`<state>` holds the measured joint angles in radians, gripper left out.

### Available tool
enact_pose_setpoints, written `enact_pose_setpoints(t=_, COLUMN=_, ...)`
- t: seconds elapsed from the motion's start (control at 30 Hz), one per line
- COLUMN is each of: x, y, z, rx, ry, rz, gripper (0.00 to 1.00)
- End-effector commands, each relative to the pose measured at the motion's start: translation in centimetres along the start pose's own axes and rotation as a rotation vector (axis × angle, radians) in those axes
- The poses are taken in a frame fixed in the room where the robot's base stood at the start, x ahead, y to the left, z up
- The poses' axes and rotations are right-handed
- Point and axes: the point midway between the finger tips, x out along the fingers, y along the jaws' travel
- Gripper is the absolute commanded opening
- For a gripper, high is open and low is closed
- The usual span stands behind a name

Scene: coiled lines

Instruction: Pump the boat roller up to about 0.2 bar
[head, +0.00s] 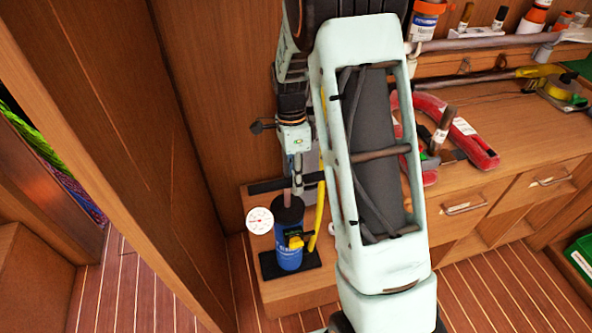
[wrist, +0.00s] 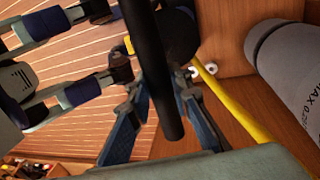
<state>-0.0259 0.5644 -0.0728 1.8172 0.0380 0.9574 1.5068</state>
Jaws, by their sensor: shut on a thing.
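The blue pump (head: 289,246) stands upright on a black foot plate at the left end of the low wooden bench. A white round gauge (head: 259,220) shows beside it; its reading is too small to tell. My gripper (head: 298,188) is above the pump, shut on its black handle bar (head: 266,185). In the wrist view the bar (wrist: 158,70) crosses between my blue-grey fingers (wrist: 160,88). A yellow hose (wrist: 236,107) runs past the pump. The grey boat roller (wrist: 292,85), marked "MAX 0.2", lies at the right of the wrist view; my arm mostly hides it in the head view.
My arm fills the middle of the head view. A red horseshoe-shaped thing (head: 476,143) lies on the wooden counter (head: 530,135) at right. A wooden wall panel (head: 95,110) stands close at left. Plank floor lies in front.

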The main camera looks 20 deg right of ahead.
Motion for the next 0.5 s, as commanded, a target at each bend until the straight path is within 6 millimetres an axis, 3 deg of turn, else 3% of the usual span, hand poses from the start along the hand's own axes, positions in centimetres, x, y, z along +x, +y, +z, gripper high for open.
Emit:
enact_pose_setpoints(t=0.03, x=1.7, y=-0.2, z=0.0, rx=0.0, ry=0.001, rz=0.005, gripper=0.0)
enact_pose_setpoints(t=0.2, x=3.9, y=-0.7, z=0.0, rx=-0.001, ry=0.001, rz=0.004, gripper=0.0)
enact_pose_setpoints(t=0.5, x=4.8, y=-0.9, z=0.0, rx=-0.001, ry=0.001, rz=0.002, gripper=0.0)
